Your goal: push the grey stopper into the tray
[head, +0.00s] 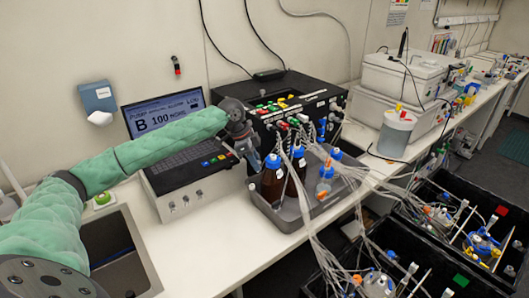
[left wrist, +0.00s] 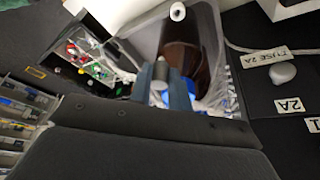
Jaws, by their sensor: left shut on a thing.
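The grey tray (head: 283,219) stands on the bench in front of the black control box and holds brown and clear bottles with blue caps. My left gripper (head: 250,163) is at the tray's back left corner, beside the box. In the left wrist view its two fingers (left wrist: 161,84) are shut on a small grey cylinder, which looks like the grey stopper (left wrist: 160,68). The tray's grey wall (left wrist: 207,22) and a brown bottle (left wrist: 182,50) lie beyond the fingers. In the head view the stopper cannot be made out. My right gripper is not in view.
The black control box (head: 290,95) with coloured connectors is close to the gripper. A laptop (head: 165,115) on a white unit stands left of it. Loose clear tubes (head: 325,245) hang over the tray's front. The bench front left of the tray is clear.

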